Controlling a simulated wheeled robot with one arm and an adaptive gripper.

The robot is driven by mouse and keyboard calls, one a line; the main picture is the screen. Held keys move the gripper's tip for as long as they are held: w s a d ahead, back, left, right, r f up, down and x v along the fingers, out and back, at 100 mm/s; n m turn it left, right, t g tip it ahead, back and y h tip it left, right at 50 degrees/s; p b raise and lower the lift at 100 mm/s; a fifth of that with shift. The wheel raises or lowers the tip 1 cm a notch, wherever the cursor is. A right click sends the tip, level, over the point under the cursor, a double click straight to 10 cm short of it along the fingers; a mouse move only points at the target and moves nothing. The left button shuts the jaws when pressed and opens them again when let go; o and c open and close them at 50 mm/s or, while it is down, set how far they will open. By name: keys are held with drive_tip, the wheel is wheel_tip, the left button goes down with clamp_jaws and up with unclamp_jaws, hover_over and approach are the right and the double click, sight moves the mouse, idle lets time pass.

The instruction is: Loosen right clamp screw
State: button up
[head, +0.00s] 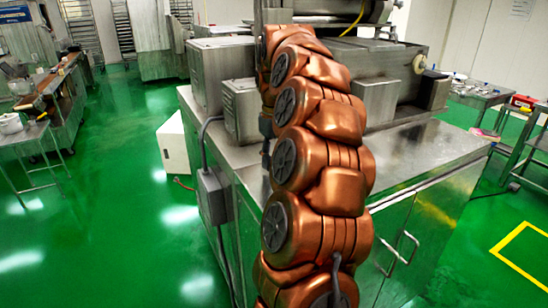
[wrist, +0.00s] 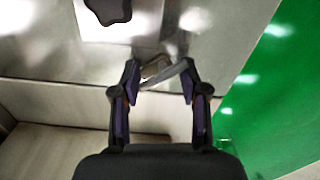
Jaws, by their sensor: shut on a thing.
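In the wrist view, my gripper (wrist: 160,80) has its two dark fingers on either side of a small metal piece, which looks like the clamp screw (wrist: 166,75). A slanted grey bar of it spans the gap between the fingertips. The fingers are shut on it, though they stand well apart. Its lower end and mounting are hard to make out. In the head view, my copper arm reaches up in front of the machine, and my gripper and the held screw cannot be seen there.
The steel machine cabinet (head: 425,160) stands behind my arm, with grey boxes (head: 220,75) on its left. A dark lobed knob (wrist: 108,10) lies ahead of the gripper in the wrist view. Green floor (head: 120,200) is open at left. A side table (head: 475,95) stands at right.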

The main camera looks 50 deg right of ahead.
drive_tip(key=shift+o, duration=0.2)
drive_tip(key=shift+s+f+n, duration=0.15)
drive_tip(key=shift+s+n, duration=0.15)
drive_tip(key=shift+n, duration=0.3)
